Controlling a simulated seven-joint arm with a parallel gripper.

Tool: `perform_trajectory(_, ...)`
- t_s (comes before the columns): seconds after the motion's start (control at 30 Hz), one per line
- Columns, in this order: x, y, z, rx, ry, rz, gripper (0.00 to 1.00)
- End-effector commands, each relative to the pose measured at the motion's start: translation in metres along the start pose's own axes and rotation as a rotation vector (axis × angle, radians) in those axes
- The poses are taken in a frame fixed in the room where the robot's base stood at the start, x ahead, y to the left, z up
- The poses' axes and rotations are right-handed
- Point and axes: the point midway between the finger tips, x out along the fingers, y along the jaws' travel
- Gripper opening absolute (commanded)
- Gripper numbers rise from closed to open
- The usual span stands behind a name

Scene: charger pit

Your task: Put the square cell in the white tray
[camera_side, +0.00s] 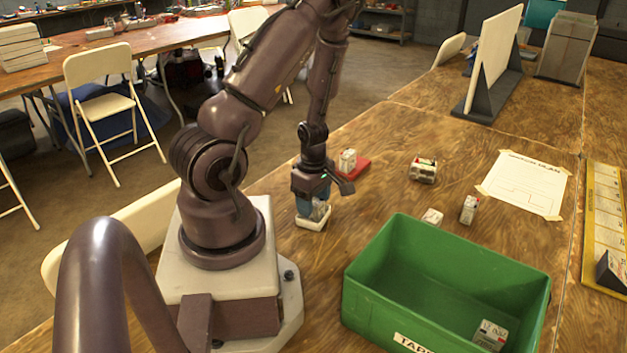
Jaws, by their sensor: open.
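The white tray (311,225) is a small shallow dish on the wooden table, just right of my arm's base. My gripper (313,208) points down right over it, with its fingertips low at the tray. The jaws are open. A small pale, grey-marked block (321,211), which looks like a cell, sits in the tray at the fingers. The fingers partly hide it, so I cannot tell its full shape or whether they touch it.
A red tray (361,168) holds a white cell (347,160). Loose cells (423,170), (433,217), (469,209) lie to the right. A deep green bin (375,295) with one cell (490,335) stands in front. A taped paper (525,183) lies farther right.

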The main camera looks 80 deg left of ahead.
Motion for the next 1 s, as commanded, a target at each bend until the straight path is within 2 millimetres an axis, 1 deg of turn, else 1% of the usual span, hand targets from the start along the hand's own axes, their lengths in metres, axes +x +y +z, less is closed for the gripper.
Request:
perform_trajectory(0.17, -0.030, 0.001, 0.002, 0.007, -0.001, 0.005, 0.57)
perform_trajectory(0.4, -0.078, 0.001, 0.002, 0.007, -0.003, 0.005, 0.57)
perform_trajectory(0.5, -0.093, 0.001, 0.002, 0.005, -0.002, 0.003, 0.57)
perform_trajectory(0.6, -0.105, 0.001, 0.001, 0.004, -0.002, 0.003, 0.57)
perform_trajectory(0.7, -0.112, 0.000, 0.001, 0.004, -0.002, 0.001, 0.57)
perform_trajectory(0.77, -0.116, 0.000, 0.005, 0.021, -0.012, 0.002, 0.57)
perform_trajectory(0.87, -0.126, -0.001, 0.025, 0.135, -0.062, 0.013, 0.57)
perform_trajectory(0.97, -0.146, -0.005, 0.064, 0.384, -0.148, 0.049, 0.57)
perform_trajectory(1.0, -0.158, -0.010, 0.082, 0.516, -0.182, 0.073, 0.57)
